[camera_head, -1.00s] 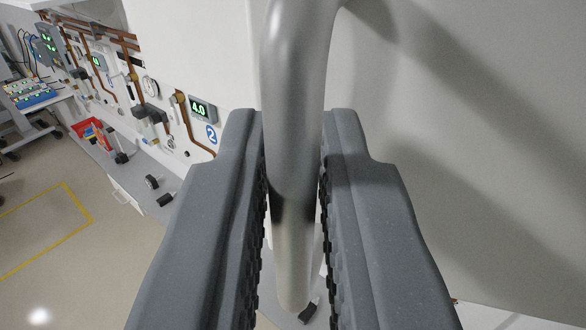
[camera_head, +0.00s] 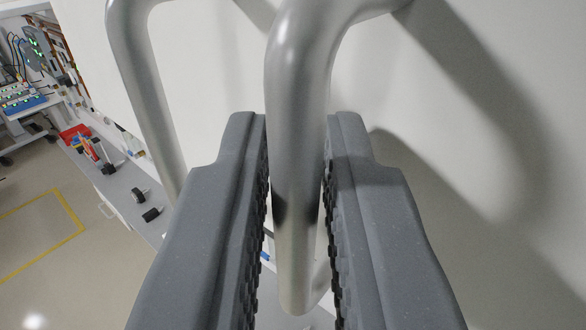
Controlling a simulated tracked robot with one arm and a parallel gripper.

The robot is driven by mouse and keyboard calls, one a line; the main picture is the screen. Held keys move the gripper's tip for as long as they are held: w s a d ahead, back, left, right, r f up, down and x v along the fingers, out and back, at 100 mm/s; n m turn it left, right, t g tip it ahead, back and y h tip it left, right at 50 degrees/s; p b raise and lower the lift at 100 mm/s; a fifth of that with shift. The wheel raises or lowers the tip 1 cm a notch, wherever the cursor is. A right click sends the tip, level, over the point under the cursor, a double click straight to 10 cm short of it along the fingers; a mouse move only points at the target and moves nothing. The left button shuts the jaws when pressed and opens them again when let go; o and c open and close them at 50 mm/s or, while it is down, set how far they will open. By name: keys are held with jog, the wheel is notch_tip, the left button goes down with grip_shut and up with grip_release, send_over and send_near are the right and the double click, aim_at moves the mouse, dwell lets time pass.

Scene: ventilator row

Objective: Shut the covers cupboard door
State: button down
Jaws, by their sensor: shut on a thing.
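My gripper (camera_head: 296,140) is shut on a metal bar handle (camera_head: 295,60), with one jaw on each side of the bar. The handle stands off a pale door panel (camera_head: 535,70), which fills the right of the view and carries the shadows of the handle and gripper. A second, similar handle (camera_head: 140,70) stands to the left on another pale panel (camera_head: 205,75). The jaws hide part of the held bar and the area below. The gap between the two panels cannot be made out clearly.
A grey worktop (camera_head: 125,190) runs along the left, with a red tray (camera_head: 73,133) and small black parts (camera_head: 139,195) on it. The floor, with a yellow line (camera_head: 70,205), is open at lower left.

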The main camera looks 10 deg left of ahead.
jog(key=shift+d+f, duration=0.1)
jog(key=shift+d, duration=0.1)
jog(key=c, duration=1.5)
grip_release()
jog(key=shift+a, duration=0.1)
jog(key=shift+s, duration=0.1)
jog(key=shift+s+d+b, duration=0.35)
jog(key=shift+s+b, duration=0.25)
jog(key=shift+b, duration=0.15)
jog(key=shift+s+a+b, duration=0.1)
jog(key=shift+s+b, duration=0.4)
jog(key=shift+s, duration=0.2)
jog(key=shift+s+b, duration=0.95)
jog(key=shift+s, duration=0.6)
jog(key=s+d+b, duration=0.1)
jog(key=s+b, duration=0.2)
jog(key=s, duration=0.4)
jog(key=shift+s+d, duration=0.15)
jog(key=shift+s, duration=0.2)
